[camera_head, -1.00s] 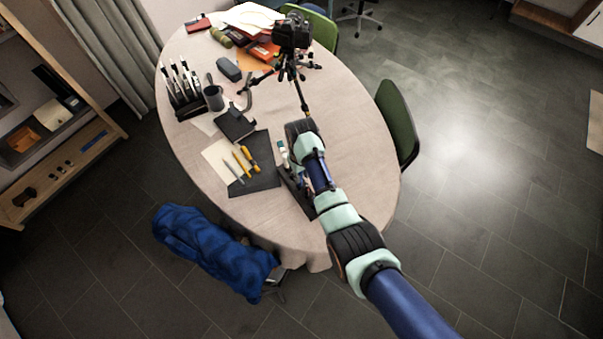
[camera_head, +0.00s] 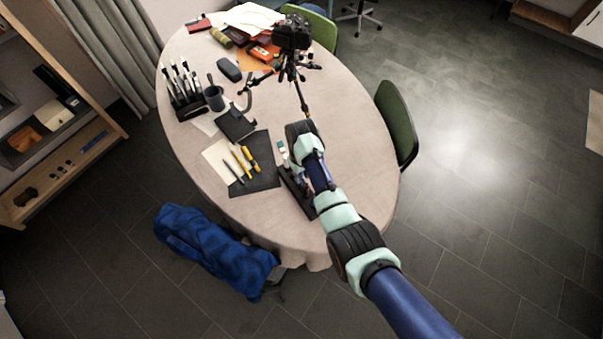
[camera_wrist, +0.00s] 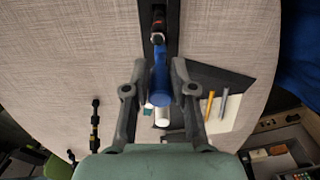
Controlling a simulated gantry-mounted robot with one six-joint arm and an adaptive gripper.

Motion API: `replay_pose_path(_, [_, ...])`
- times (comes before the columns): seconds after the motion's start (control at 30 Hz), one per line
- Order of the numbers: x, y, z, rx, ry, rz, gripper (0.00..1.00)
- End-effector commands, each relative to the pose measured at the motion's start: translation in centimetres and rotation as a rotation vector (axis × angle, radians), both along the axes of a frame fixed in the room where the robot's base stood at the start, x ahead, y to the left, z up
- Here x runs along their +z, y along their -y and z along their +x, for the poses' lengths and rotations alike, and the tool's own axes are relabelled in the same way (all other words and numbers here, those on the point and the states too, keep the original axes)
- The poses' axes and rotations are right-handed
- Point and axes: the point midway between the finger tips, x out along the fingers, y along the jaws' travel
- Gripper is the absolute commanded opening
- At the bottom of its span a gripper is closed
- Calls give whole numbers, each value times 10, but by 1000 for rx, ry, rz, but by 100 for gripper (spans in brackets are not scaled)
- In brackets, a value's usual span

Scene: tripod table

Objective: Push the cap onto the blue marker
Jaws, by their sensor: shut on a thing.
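In the wrist view my gripper (camera_wrist: 160,70) has its two grey fingers on either side of a blue, rod-like piece (camera_wrist: 161,82) and is shut on it. I cannot tell whether this piece is the marker's body or its cap. A white cylindrical part (camera_wrist: 162,117) shows at its lower end, between the fingers. In the head view my arm hides most of the held piece and the gripper; a dark stand (camera_head: 297,190) shows beside the arm.
A dark mat (camera_head: 262,178) with yellow and dark pens (camera_head: 243,160) lies left of my arm. A camera on a tripod (camera_head: 291,38) stands farther back, and a brush holder (camera_head: 186,104) and cup (camera_head: 214,98) stand left. The table's right side (camera_head: 350,135) is clear.

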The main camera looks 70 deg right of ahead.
Motion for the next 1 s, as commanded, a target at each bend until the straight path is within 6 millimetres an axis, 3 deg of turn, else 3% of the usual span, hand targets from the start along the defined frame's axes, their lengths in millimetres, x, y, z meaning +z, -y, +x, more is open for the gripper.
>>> replay_pose_path(1.0, [-10, 0, 0, 0, 1, -1, 14])
